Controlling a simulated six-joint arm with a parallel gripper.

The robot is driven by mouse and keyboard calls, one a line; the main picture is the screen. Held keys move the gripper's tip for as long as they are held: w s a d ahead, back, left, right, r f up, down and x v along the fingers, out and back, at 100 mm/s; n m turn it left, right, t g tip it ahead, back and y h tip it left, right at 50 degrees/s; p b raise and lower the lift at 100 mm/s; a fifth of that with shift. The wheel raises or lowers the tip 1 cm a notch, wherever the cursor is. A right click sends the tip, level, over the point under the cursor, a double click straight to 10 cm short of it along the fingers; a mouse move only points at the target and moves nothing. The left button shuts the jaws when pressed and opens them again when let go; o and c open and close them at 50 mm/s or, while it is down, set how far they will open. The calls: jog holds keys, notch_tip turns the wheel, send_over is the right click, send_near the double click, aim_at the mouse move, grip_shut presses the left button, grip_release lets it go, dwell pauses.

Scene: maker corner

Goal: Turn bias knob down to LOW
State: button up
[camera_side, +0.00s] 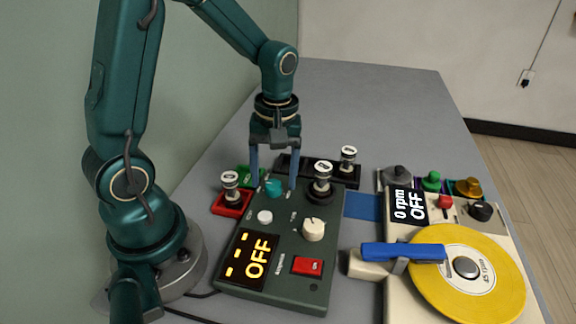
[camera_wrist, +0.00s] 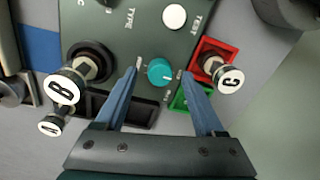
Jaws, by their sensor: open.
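A dark green tester box (camera_side: 270,228) stands on the grey table with a teal knob (camera_side: 274,188) near its back edge. In the wrist view the teal knob (camera_wrist: 160,72) has a white mark toward its lower right; the small labels around it are too small to read surely. My gripper (camera_side: 273,181) points down over the knob, and its blue fingers (camera_wrist: 160,80) are apart on either side of it. I cannot tell whether they touch it. The box's display (camera_side: 247,260) reads OFF beside several orange marks.
The box also carries a white button (camera_side: 265,217), a cream knob (camera_side: 313,229) and a red switch (camera_side: 307,266). Lettered posts stand close by: C in a red tray (camera_wrist: 220,52), B in a black ring (camera_wrist: 88,62). A turntable (camera_side: 466,270) stands right.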

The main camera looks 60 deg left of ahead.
aim_at(276, 184)
jog(key=shift+w+r, duration=0.1)
jog(key=shift+r, duration=2.05)
jog(key=shift+d+r, duration=0.1)
jog(key=shift+d, duration=0.05)
jog(key=s+d+r+m+t, duration=0.6)
jog(key=s+m, duration=0.1)
jog(key=m, duration=0.4)
jog(key=shift+s+d+r, duration=0.2)
jog(key=shift+d+r, duration=0.1)
jog(key=shift+r, duration=0.05)
